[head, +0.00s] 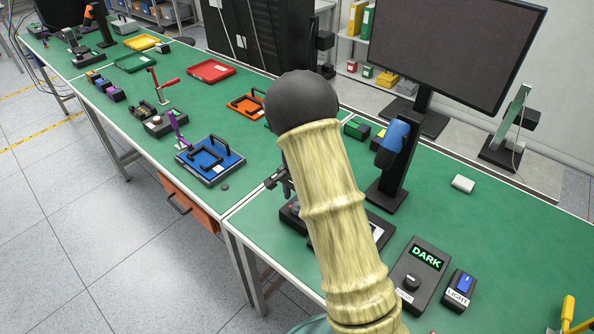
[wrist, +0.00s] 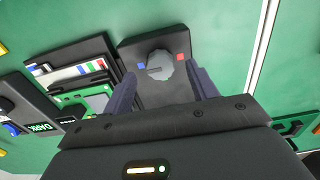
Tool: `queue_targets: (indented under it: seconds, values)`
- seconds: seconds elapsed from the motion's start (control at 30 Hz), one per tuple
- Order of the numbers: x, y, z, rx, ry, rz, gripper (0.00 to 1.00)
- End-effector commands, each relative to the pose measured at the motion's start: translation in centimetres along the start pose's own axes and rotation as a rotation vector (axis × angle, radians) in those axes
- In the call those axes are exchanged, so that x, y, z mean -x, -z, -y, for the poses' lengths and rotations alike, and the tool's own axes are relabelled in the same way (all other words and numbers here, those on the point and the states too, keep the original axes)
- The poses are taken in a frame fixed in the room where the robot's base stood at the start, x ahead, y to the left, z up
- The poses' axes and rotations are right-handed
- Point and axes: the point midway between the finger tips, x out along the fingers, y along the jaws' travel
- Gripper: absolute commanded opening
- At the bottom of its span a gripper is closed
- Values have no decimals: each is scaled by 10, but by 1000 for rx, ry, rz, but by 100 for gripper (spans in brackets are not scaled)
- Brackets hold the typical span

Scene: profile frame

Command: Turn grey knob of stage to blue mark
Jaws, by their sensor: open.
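The stage (wrist: 150,45) is a dark box in the upper middle of the wrist view. Its round grey knob (wrist: 160,66) has a dark line on its left half, pointing roughly left. The blue mark (wrist: 141,66) lies just left of the knob, and a red mark (wrist: 180,57) lies to its right. My gripper (wrist: 162,76) is open, with one finger on either side of the knob in the picture. I cannot tell whether either finger touches it. In the head view my arm hides most of the stage (head: 292,216).
A DARK display box (head: 420,272) and a LIGHT switch (head: 459,289) stand right of my arm. A monitor (head: 455,45) and a blue-headed stand (head: 392,150) are behind. A blue tray (head: 210,160) lies left. Green bench top is clear around the white block (head: 463,184).

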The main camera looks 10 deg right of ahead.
Motion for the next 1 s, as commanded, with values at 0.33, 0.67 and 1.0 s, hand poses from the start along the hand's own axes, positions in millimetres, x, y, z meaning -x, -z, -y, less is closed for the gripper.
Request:
queue_targets:
  seconds: [0.33, 0.67, 1.0]
  values:
    - [70, 0, 1, 0, 6, -3, 58]
    - [131, 0, 1, 1, 4, -2, 58]
    - [144, 0, 1, -1, 1, -1, 58]
